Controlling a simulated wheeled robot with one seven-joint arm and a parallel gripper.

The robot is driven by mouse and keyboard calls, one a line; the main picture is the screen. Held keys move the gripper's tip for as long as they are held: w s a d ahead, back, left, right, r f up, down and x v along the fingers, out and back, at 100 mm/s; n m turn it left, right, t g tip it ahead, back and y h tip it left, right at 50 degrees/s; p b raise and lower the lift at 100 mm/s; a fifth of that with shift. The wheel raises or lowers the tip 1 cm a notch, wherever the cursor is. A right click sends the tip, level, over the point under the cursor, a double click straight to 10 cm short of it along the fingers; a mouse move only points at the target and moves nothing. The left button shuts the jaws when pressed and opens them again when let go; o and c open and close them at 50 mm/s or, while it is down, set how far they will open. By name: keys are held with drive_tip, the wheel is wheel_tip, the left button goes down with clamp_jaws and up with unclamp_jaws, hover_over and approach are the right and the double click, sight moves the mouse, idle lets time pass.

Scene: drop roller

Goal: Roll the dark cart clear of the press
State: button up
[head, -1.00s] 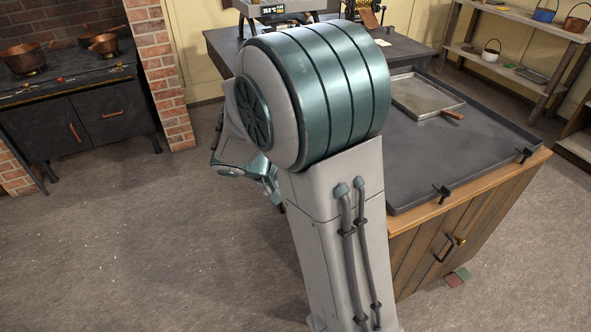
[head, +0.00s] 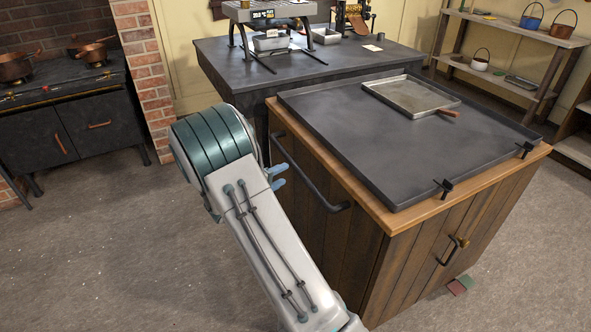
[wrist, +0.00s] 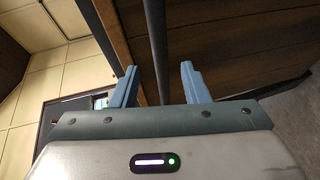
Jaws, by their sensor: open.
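The dark wooden cart (head: 345,240) stands at right in the head view, with a grey tray top and a dark bar handle (head: 305,180) on its left side. Its back is close to a dark table. My gripper (head: 277,176) is open, its blue fingers just left of the handle, mostly hidden behind my arm. In the wrist view, the handle bar (wrist: 155,45) runs in the gap between my open fingers (wrist: 160,84); contact is not visible. A machine with a lit display (head: 265,14), perhaps the press, stands on the table behind.
The dark table (head: 225,70) is behind the cart. A shallow metal pan (head: 410,95) lies on the cart top, and clamps sit on its front edge. A stove (head: 75,130) and brick pillar (head: 150,75) are at left. The floor (head: 90,250) at left is clear.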

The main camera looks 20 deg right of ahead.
sight(296, 168)
drive_tip(key=x, duration=0.7)
drive_tip(key=shift+w+d+f, duration=0.1)
drive_tip(key=shift+d, duration=0.15)
clamp_jaws()
